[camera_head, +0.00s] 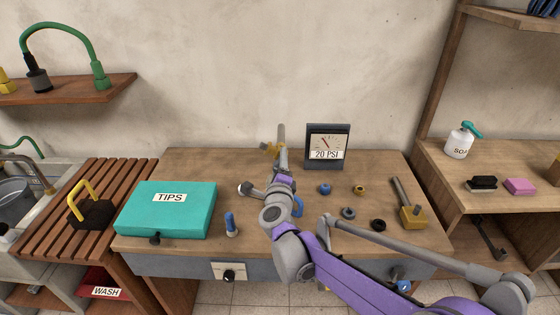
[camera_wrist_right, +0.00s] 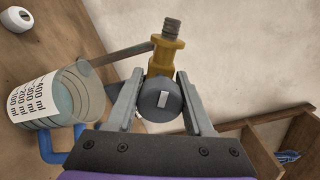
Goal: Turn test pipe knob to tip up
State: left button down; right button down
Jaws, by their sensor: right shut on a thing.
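The test pipe's yellow fitting (camera_head: 271,149) stands at the back of the table, partly hidden by my right arm. In the right wrist view the yellow fitting (camera_wrist_right: 166,57) has a grey threaded end (camera_wrist_right: 171,29) pointing to the top of the picture. Its round dark-grey knob (camera_wrist_right: 158,103) has a white mark and sits between the fingers of my right gripper (camera_wrist_right: 157,85). The right gripper (camera_head: 283,165) is shut on the knob, one finger on each side. My left gripper is not in view.
A measuring jug (camera_wrist_right: 63,97) with a blue handle stands close to the right gripper. A teal TIPS box (camera_head: 166,218) is at the table's left. A gauge (camera_head: 327,135) reading 20 PSI stands at the back. Several small rings and fittings (camera_head: 348,213) lie on the right.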

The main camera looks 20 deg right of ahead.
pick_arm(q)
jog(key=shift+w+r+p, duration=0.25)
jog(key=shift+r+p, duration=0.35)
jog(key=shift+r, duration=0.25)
pick_arm(e)
jog(key=shift+m, duration=2.9)
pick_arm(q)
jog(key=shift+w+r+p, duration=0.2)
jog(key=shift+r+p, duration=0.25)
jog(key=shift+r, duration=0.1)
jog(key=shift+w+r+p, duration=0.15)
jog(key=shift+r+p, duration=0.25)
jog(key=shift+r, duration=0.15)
pick_arm(e)
jog(key=shift+r+m, duration=0.1)
jog(key=shift+m, duration=2.7)
dwell(0.3)
